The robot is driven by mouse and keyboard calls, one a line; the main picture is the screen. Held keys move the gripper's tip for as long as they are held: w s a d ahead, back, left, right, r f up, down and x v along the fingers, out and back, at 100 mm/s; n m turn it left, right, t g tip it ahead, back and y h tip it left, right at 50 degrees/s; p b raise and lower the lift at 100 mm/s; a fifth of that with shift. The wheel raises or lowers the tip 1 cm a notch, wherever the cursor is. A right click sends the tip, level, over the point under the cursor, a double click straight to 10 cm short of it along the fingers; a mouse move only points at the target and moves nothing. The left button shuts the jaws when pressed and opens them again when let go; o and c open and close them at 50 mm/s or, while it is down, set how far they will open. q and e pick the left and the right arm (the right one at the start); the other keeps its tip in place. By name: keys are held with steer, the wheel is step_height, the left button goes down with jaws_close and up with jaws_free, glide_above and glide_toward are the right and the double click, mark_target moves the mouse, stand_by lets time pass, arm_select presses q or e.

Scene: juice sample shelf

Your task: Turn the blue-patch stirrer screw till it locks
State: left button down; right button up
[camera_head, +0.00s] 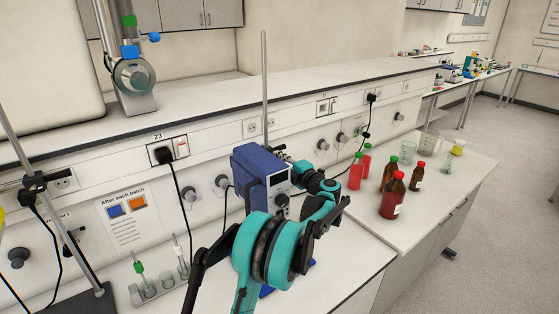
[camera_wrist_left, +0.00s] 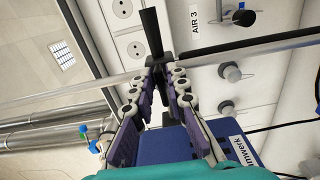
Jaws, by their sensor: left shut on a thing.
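The stirrer is a blue box (camera_head: 250,165) with a grey front panel, mounted by a tall vertical metal rod (camera_head: 264,80). My left gripper (camera_head: 287,158) reaches in beside its upper right, behind the teal arm. In the left wrist view both purple-padded fingers of this gripper (camera_wrist_left: 163,72) close together at a black clamp part (camera_wrist_left: 153,35) by the rod (camera_wrist_left: 245,48). The gripper is shut on a black part there, which looks like the screw; the fingers hide most of it. The stirrer's blue body (camera_wrist_left: 175,146) shows below the fingers. No blue patch is visible on the screw. My right gripper is not in view.
A sign (camera_head: 125,215) with blue and orange patches hangs on the panel left of the stirrer. Red bottles (camera_head: 356,172) and brown bottles (camera_head: 392,197) stand on the right counter. A small rack (camera_head: 150,291) and another stand (camera_head: 95,297) are at left.

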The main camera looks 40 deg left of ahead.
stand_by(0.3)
arm_select(q)
steer(key=c, duration=1.5)
jaws_free()
steer(key=shift+w, duration=0.1)
steer(key=shift+c, duration=0.2)
steer(key=v, duration=1.2)
